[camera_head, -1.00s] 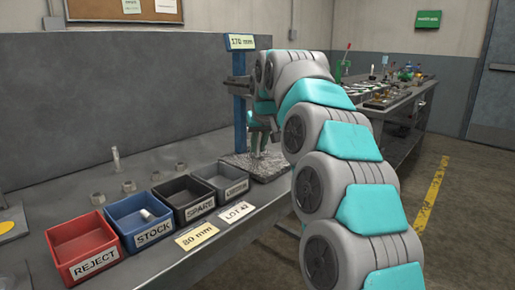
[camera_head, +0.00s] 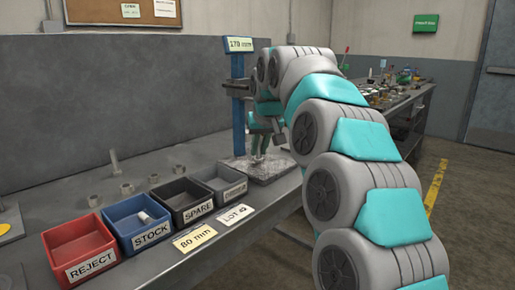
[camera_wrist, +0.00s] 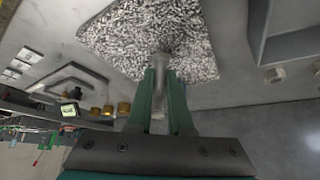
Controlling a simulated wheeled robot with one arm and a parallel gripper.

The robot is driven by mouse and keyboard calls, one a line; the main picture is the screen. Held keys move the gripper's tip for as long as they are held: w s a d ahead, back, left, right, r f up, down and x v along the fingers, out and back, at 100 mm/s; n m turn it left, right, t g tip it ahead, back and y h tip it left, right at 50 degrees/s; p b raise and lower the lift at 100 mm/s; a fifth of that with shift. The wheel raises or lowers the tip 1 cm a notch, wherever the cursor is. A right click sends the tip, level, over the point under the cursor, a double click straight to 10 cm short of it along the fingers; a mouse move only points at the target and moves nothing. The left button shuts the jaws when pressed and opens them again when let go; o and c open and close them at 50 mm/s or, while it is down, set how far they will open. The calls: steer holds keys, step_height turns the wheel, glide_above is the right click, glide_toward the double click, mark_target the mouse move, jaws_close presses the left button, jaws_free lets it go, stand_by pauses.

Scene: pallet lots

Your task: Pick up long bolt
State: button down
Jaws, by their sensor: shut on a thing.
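My gripper (camera_wrist: 162,86) is shut on a grey metal bolt (camera_wrist: 162,64), with a green finger on each side of it. The bolt is over the speckled stone plate (camera_wrist: 105,38); I cannot tell whether its far end touches the plate. In the head view my gripper (camera_head: 262,142) is beside the blue post (camera_head: 238,105) marked 170 mm, just above the same plate (camera_head: 258,170). The bolt in my gripper cannot be made out there. Another bolt (camera_head: 115,162) stands upright on the bench at the left.
A red REJECT bin (camera_head: 78,248), a blue STOCK bin (camera_head: 138,226) holding a small metal piece, a SPARE bin (camera_head: 183,202) and a grey bin (camera_head: 218,184) line the bench. Several nuts lie behind them. A cluttered bench (camera_head: 398,120) stands at the back right.

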steer(key=s+d, duration=0.1)
steer(key=s, duration=0.4)
steer(key=s+d+b, duration=0.1)
steer(key=s+d, duration=0.1)
steer(key=s, duration=0.2)
steer(key=s+d+b, duration=0.1)
steer(key=s, duration=0.4)
steer(key=shift+s+d, duration=0.35)
steer(key=shift+d, duration=0.05)
steer(key=shift+s+a+r, duration=0.1)
steer(key=shift+r, duration=0.05)
steer(key=a+r+p, duration=0.2)
steer(key=a+r, duration=0.1)
steer(key=a, duration=0.4)
steer(key=w+a+r+p, duration=0.1)
steer(key=a+r+p, duration=0.2)
steer(key=a, duration=0.5)
steer(key=shift+a, duration=0.3)
steer(key=shift+w, duration=0.15)
steer(key=shift+w+a, duration=0.1)
steer(key=shift+w, duration=0.25)
steer(key=shift+f, duration=0.1)
